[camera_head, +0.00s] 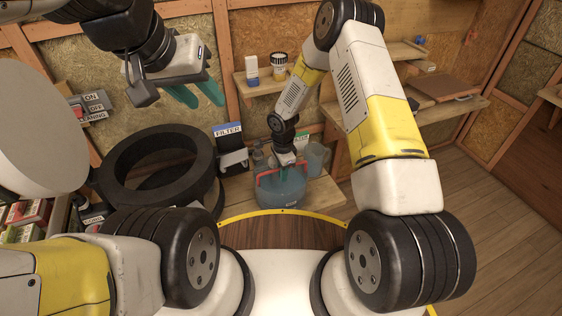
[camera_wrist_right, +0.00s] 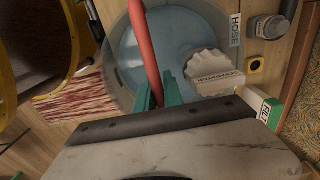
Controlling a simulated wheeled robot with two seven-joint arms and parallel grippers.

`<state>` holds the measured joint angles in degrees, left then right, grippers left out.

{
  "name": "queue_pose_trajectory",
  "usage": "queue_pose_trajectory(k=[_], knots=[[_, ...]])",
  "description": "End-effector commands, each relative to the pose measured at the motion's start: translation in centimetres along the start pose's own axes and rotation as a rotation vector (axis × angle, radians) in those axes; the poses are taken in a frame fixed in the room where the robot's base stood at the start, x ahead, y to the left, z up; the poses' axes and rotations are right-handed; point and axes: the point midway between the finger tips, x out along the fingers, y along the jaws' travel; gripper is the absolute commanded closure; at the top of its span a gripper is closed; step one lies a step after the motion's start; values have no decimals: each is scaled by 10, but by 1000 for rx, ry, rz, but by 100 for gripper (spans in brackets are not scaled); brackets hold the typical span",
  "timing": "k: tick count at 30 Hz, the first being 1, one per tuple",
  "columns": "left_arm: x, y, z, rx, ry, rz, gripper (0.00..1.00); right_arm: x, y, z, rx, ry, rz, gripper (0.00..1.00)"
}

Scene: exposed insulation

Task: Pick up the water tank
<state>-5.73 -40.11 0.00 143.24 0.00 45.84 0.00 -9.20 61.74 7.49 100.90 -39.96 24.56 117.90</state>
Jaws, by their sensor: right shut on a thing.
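The water tank (camera_head: 281,190) is a round, blue-tinted container with a red handle, standing on the low wooden shelf in the head view. It also shows in the right wrist view (camera_wrist_right: 116,62), where the red handle (camera_wrist_right: 144,50) crosses over it. My right gripper (camera_head: 286,163) reaches down from above at the tank's top. Its green fingers (camera_wrist_right: 158,95) are shut on the red handle in the right wrist view. My left gripper (camera_head: 195,95) hangs in the air at the upper left, its green fingers apart and empty, far from the tank.
A large black ring (camera_head: 112,170) stands left of the tank. A box marked FILTER (camera_head: 229,145) and a clear jug (camera_head: 317,158) stand near the tank. A wall shelf (camera_head: 262,86) holds small containers above. Wooden floor (camera_head: 490,215) is free on the right.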

Motion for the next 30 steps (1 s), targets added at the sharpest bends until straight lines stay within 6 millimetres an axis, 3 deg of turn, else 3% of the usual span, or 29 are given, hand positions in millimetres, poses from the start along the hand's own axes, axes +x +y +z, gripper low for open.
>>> queue_pose_trajectory(k=[7, 21, 30], knots=[[0, 0, 0, 0, 0, 0, 64, -11, -1, 0, 1, 1, -2, 100], [0, 0, 0, 0, 0, 0, 64, -82, -1, 0, 0, 1, -3, 100], [0, 0, 0, 0, 0, 0, 64, -102, 0, -1, -9, 0, -1, 100]])
